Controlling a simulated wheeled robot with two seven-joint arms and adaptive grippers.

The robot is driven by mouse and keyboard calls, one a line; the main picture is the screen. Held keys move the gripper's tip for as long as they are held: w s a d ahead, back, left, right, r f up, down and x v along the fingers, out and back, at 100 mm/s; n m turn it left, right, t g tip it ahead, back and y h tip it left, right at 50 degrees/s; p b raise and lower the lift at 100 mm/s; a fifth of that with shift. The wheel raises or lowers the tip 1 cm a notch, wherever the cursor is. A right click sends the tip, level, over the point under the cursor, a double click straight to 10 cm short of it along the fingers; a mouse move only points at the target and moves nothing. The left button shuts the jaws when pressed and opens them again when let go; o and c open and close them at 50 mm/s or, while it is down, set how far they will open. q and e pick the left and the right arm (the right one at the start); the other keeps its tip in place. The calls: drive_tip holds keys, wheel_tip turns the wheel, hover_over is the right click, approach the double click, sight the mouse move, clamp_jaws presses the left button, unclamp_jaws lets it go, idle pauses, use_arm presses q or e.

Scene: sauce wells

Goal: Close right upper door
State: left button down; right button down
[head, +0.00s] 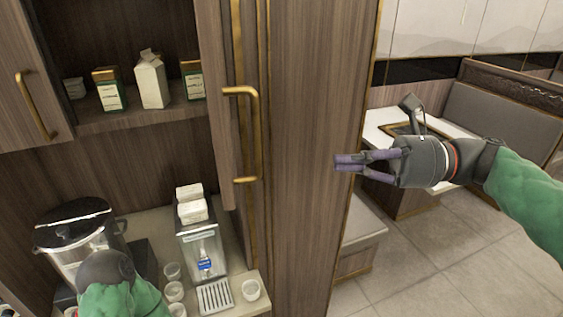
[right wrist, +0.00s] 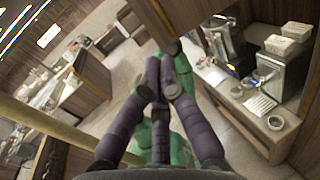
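The right upper door (head: 214,75) of the wall cabinet stands open and is seen nearly edge-on, with its brass handle (head: 256,130) on the right side. Behind it the cabinet's shelf (head: 130,118) is exposed. My right gripper (head: 337,163) is to the right of the handle, apart from it, in front of the tall wood panel. Its purple fingers are together with nothing between them; they also show in the right wrist view (right wrist: 160,65). My left arm comes in at the lower left, over the counter; its fingers are hidden.
The left upper door (head: 22,95) is also ajar. A milk carton (head: 151,80) and boxes stand on the shelf. Below, the counter (head: 245,285) holds a coffee machine (head: 75,235), a dispenser (head: 203,250) and several cups. A table and bench stand at the right, behind my right arm.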

drive_tip(key=a+p, duration=0.1)
drive_tip(key=a, duration=1)
drive_tip(key=shift+w, duration=0.35)
drive_tip(key=shift+a, duration=0.1)
